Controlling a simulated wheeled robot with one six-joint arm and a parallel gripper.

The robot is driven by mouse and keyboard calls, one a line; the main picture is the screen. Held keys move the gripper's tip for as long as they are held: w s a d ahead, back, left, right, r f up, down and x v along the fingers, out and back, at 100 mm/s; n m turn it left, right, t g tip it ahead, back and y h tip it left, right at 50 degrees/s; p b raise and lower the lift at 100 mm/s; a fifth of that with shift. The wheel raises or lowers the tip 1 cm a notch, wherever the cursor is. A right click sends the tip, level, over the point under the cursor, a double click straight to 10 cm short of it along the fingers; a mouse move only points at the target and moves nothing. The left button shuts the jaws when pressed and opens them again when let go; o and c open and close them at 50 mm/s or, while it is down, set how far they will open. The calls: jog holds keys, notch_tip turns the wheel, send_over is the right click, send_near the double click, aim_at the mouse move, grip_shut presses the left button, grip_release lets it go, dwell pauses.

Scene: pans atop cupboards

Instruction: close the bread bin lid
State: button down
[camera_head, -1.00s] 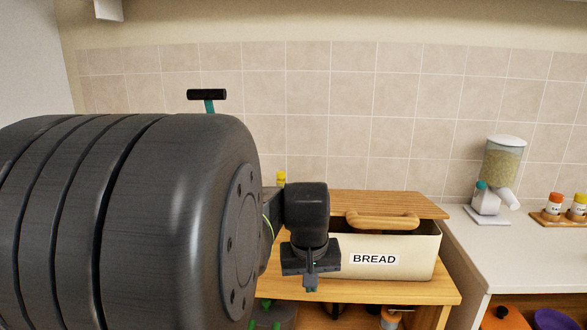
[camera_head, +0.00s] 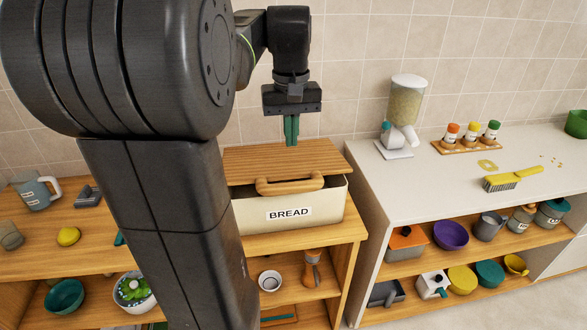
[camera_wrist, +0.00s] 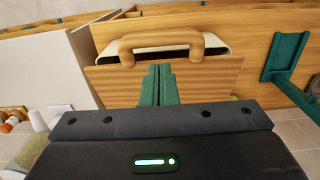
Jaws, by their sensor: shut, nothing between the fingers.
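The bread bin (camera_head: 243,214) is a cream box labelled BREAD on the wooden cupboard top. Its wooden lid (camera_head: 282,158) sits set back, with a dark gap showing along the front rim. A rounded wooden handle (camera_head: 290,184) stands at the lid's front edge. My gripper (camera_head: 291,142) is shut and empty, pointing down above the rear part of the lid; whether it touches is unclear. In the wrist view, the green fingertips (camera_wrist: 159,72) overlap the lid (camera_wrist: 215,84), with the handle (camera_wrist: 160,42) and cream rim beyond them.
A grain dispenser (camera_head: 407,105) and spice jars (camera_head: 472,135) stand on the white counter at right. A yellow brush (camera_head: 513,179) lies there too. A tiled wall is close behind the bin.

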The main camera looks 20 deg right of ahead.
notch_tip(320, 180, down, 10)
jog(key=shift+f+p, duration=0.15)
jog(key=shift+p, duration=0.15)
notch_tip(320, 180, down, 7)
jog(key=s+t+b, duration=0.1)
jog(key=s+b, duration=0.1)
jog(key=b, duration=0.4)
jog(key=shift+a, duration=0.35)
jog(key=p, duration=0.4)
send_near(292, 184)
jog(key=s, duration=0.2)
jog(key=s+a+r, duration=0.1)
jog(key=shift+s+t, duration=0.2)
jog(key=shift+t, duration=0.1)
